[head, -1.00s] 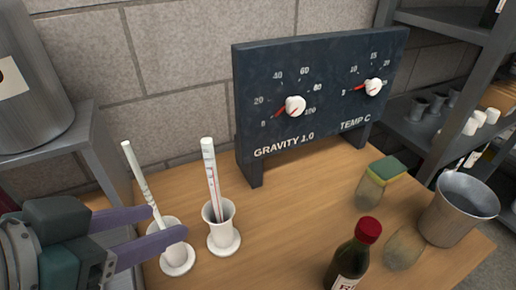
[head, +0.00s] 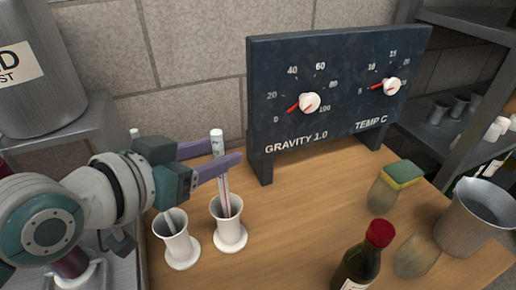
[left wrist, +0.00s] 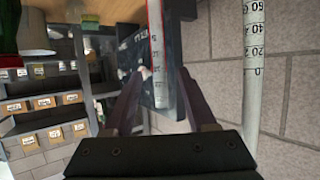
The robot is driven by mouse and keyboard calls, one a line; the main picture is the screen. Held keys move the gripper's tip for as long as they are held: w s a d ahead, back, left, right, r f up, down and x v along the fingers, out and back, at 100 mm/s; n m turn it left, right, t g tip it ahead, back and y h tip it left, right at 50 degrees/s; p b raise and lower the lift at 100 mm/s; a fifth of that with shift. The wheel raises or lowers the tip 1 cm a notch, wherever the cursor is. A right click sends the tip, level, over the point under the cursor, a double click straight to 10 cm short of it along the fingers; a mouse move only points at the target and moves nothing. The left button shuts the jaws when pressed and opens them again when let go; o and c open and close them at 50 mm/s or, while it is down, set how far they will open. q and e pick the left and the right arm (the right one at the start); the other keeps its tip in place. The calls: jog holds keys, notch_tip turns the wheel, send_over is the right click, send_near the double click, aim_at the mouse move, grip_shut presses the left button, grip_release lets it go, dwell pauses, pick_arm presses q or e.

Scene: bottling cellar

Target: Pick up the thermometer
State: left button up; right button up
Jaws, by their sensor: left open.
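The thermometer (head: 218,146) is a white rod with a red line, leaning in the right of two white cups (head: 229,228). My left gripper (head: 226,151) is open around its upper part, with one purple finger in front and the other behind. In the left wrist view the thermometer (left wrist: 157,50) shows between the open fingers (left wrist: 158,78). I cannot tell whether a finger touches it. A second rod with a scale (left wrist: 254,60) stands outside the fingers there; in the head view its middle is hidden behind my gripper. My right gripper is not in view.
The left cup (head: 178,245) holds the second rod. A dial board (head: 340,125) stands behind on the wooden table. A dark bottle with red cap (head: 362,255), a sponge-topped object (head: 396,180) and a metal bucket (head: 470,220) are to the right. The middle of the table is clear.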

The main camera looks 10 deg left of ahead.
pick_arm(q)
jog(key=shift+x, duration=0.8)
jog(key=shift+c, duration=0.3)
grip_shut()
